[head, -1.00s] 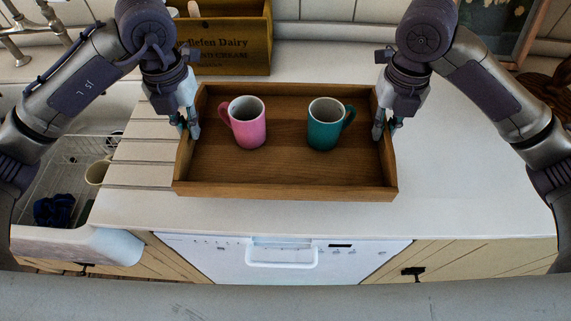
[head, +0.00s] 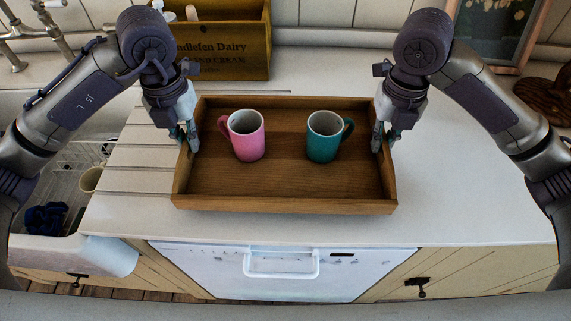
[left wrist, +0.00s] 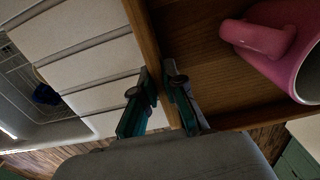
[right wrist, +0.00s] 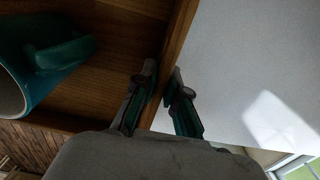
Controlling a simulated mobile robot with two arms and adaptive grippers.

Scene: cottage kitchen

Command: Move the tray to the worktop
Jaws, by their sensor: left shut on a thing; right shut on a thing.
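The brown wooden tray (head: 285,204) is over the white worktop (head: 455,190), its left part over the grooved section. I cannot tell whether it touches the surface. A pink mug (head: 249,143) and a teal mug (head: 322,146) stand upright in it. My left gripper (head: 190,142) is shut on the tray's left wall; the left wrist view shows the wall between its fingers (left wrist: 163,85). My right gripper (head: 382,142) is shut on the right wall, also seen between the fingers (right wrist: 161,82) in the right wrist view.
A sink with a wire rack (head: 85,160) is at the left. A picture frame (head: 496,40) and a dark wooden object (head: 540,98) are at the back right. The worktop right of the tray is clear.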

